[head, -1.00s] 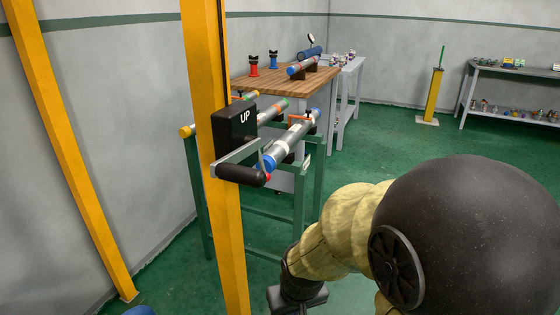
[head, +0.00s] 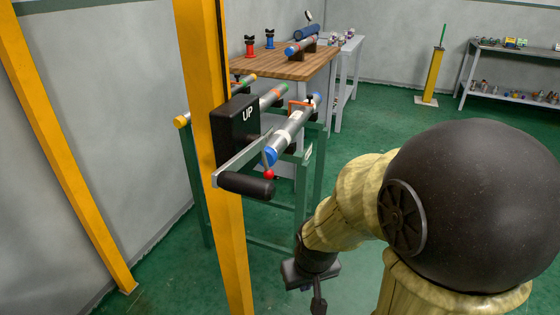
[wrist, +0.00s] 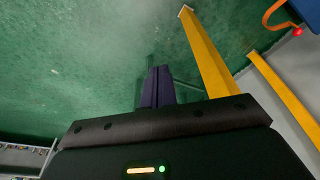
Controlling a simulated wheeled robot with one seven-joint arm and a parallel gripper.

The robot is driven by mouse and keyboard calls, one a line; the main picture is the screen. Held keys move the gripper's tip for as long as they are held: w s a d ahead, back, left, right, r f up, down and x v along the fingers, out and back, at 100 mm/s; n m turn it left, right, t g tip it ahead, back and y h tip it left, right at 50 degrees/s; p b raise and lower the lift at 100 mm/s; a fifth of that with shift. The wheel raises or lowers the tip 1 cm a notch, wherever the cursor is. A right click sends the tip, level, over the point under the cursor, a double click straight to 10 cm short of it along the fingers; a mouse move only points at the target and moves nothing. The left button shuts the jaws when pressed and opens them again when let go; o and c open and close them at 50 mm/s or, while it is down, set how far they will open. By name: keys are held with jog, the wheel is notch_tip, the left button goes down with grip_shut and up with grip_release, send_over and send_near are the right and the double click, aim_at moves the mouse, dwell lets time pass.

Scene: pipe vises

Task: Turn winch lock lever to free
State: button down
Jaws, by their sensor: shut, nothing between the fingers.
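The winch is a black box (head: 236,124) marked "UP" on a yellow post (head: 232,255). A metal crank arm (head: 242,160) with a black grip (head: 246,186) is on its front. A thin lever with a red ball knob (head: 268,174) hangs just right of the crank; I take it as the lock lever. My gripper (head: 318,304) is low, right of the post and well below the winch, touching nothing visible. In the wrist view its dark fingers (wrist: 157,86) are together and empty, over green floor. The winch box cannot be made out there.
A second yellow post (head: 62,150) leans at left. Behind the winch a green stand (head: 301,205) holds several pipes (head: 290,132). A wooden bench (head: 300,66) stands behind it. In the wrist view a yellow beam (wrist: 210,55) is close.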

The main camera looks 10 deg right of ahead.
aim_at(272, 172)
jog(key=w+d+r+n+t+y+p, duration=0.1)
jog(key=w+r+n+y+p, duration=0.1)
jog(key=r+p, duration=0.7)
jog(key=w+d+r+n+t+y+p, duration=0.1)
jog(key=w+r+n+p, duration=0.3)
jog(key=r+p, duration=0.6)
jog(key=w+d+r+n+t+y+p, duration=0.1)
jog(key=w+r+p, duration=0.4)
jog(key=p, duration=1.4)
notch_tip(272, 172, up, 5)
jog(key=d+n+y, duration=0.1)
jog(key=n, duration=0.1)
jog(key=shift+w+d+f+n+t+y, duration=0.15)
jog(key=shift+w+d+n+t+y, duration=0.15)
jog(key=shift+w+d+t, duration=0.1)
jog(key=shift+a, duration=0.1)
jog(key=p+x, duration=0.3)
jog(key=x, duration=1.1)
